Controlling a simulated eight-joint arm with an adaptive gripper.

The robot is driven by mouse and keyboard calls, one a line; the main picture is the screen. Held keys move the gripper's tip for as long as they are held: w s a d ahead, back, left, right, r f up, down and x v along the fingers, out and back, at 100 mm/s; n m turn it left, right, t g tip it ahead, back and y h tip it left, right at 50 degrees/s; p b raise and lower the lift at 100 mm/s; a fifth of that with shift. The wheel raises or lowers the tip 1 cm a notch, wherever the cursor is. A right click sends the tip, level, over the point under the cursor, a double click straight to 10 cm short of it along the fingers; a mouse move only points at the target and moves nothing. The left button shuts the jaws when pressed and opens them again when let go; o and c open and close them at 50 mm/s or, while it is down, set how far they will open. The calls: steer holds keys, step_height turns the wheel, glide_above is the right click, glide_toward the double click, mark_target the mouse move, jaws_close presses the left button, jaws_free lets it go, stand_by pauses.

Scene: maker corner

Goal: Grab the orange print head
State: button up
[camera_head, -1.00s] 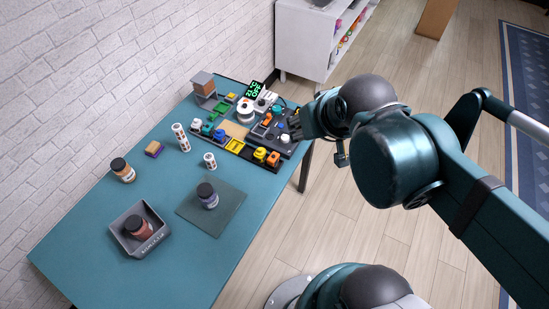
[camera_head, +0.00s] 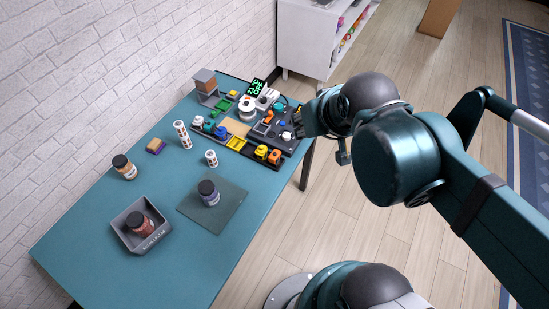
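A small orange piece (camera_head: 274,156) sits at the right end of the dark rack (camera_head: 250,151) along the front of the workstation, beside a yellow piece (camera_head: 262,151). Another orange part (camera_head: 268,117) shows further back on the dark machine base (camera_head: 283,139). The view is too small to tell for certain which is the print head.
The workstation fills the far end of the teal table (camera_head: 95,245). White spotted cylinders (camera_head: 183,134), a jar on a dark mat (camera_head: 226,215), a grey tray (camera_head: 128,243) with a jar, and another jar (camera_head: 124,167) stand nearer. A brick wall borders the left; floor lies right.

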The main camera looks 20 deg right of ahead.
steer(key=shift+w, duration=0.1)
steer(key=m+g+b, duration=0.5)
steer(key=m+g, duration=0.2)
steer(key=m, duration=0.2)
glide_above(274, 153)
steer(key=f, duration=2.7)
steer(key=shift+d+f, duration=0.2)
steer(key=shift+a+f+m, duration=0.1)
steer(key=shift+f+m, duration=0.2)
steer(key=shift+f, duration=0.45)
steer(key=shift+f+b, duration=0.3)
steer(key=shift+f, duration=0.95)
steer(key=shift+f, duration=0.1)
